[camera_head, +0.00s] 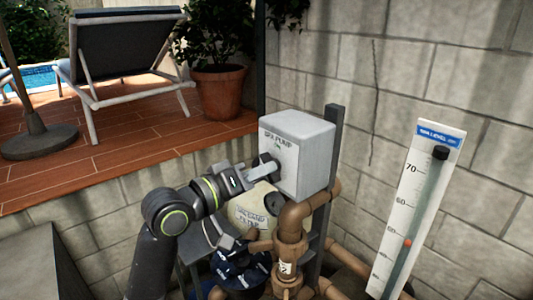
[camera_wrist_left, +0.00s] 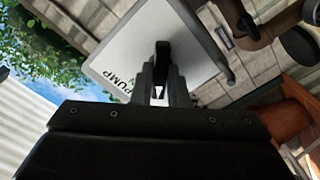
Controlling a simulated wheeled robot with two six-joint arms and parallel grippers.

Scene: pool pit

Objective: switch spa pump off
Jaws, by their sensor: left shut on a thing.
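The spa pump switch box (camera_head: 306,150) is a grey box on a dark post, with "SPA PUMP" lettering on its front face. It also fills the upper middle of the left wrist view (camera_wrist_left: 190,40). A black switch knob (camera_head: 266,166) sticks out of that face, and it shows in the left wrist view (camera_wrist_left: 162,52) between the fingers. My left gripper (camera_head: 262,170) is shut on the knob, with its fingers on either side of it. The gripper partly hides the knob and the markings around it. My right gripper is not in view.
Brown pipes (camera_head: 291,222) stand below and in front of the box. A sand filter (camera_head: 252,212) is behind my left arm. A spa level gauge (camera_head: 418,205) stands at the right against a block wall (camera_head: 440,70). A tiled deck (camera_head: 140,135) with a lounger (camera_head: 128,45) lies at the upper left.

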